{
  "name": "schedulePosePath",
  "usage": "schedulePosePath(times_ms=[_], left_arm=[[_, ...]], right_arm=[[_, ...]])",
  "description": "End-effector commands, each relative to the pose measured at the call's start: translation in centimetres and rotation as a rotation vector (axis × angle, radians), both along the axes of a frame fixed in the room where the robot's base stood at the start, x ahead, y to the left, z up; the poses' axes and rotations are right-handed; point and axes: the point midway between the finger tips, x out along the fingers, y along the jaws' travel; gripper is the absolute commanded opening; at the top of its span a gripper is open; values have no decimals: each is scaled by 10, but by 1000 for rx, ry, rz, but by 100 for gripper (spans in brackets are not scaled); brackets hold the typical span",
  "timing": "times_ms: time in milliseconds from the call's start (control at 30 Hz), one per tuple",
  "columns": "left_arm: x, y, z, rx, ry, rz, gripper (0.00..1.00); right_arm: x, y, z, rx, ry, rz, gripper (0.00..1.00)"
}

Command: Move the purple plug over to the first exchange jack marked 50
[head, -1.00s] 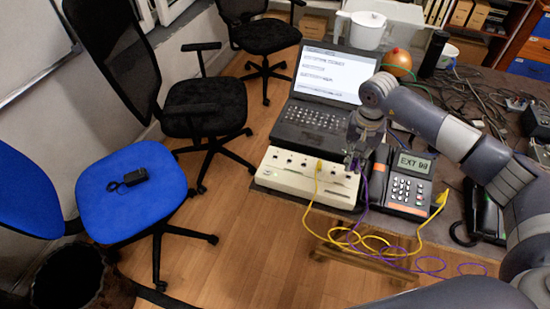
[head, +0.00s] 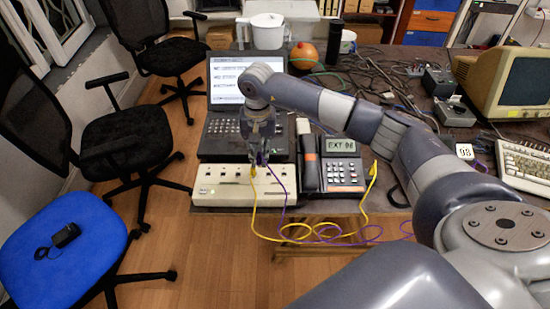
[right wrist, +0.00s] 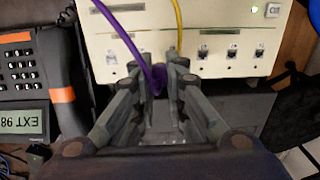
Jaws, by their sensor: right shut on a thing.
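The exchange (head: 222,187) is a long cream box with a row of small jacks, in front of the laptop. My right gripper (head: 261,160) is over it, right beside the yellow plug (head: 253,171). In the right wrist view the gripper (right wrist: 168,78) is shut on the purple plug (right wrist: 158,80), mostly hidden between the fingers; its purple cable (right wrist: 122,36) trails off. Jack labels are too small to read. The left gripper is not in view.
A desk phone (head: 342,172) with display "EXT 98" stands right of the exchange; a yellow plug (head: 373,170) is at its right side. Yellow and purple cables (head: 330,232) loop at the desk's front edge. The laptop (head: 246,90) is behind.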

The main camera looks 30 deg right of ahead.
Motion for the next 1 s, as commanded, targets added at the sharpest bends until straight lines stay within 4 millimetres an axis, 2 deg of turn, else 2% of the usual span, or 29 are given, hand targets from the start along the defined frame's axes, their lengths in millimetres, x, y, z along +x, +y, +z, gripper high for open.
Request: schedulePosePath(times_ms=[33,300,467,600,767,1000], left_arm=[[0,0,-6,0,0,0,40],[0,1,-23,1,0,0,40],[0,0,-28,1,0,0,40],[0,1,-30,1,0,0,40],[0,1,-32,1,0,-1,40],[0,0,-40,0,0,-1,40]], right_arm=[[12,17,-1,7,-2,3,0],[61,89,4,1,2,-12,0],[77,119,8,-14,2,-21,0],[83,131,11,-25,3,-25,0],[84,134,9,-28,3,-28,0],[84,134,-7,-26,5,-27,0]])
